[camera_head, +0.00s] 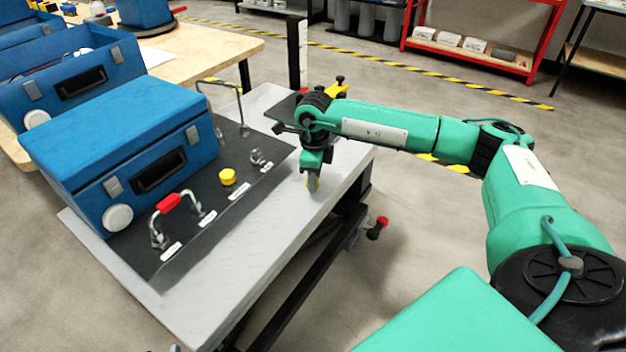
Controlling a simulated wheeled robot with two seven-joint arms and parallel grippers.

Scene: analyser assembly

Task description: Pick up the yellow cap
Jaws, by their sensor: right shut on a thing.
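My right gripper (314,180) points down above the light grey cart top, to the right of the dark panel. It is shut on a small yellow piece, the yellow cap (313,184), which is mostly hidden between the fingers. Another yellow round piece (228,177) stands upright on the dark panel (222,213), apart from the gripper. A bare metal fitting (258,157) sits on the panel to its right. My left gripper is out of view.
On the panel are a red-topped handle (169,202) and a yellow-topped handle (211,80). A closed blue case (120,130) stands at the cart's left. A wooden table (205,45) with more blue cases is behind. The cart top's (235,262) front right is clear.

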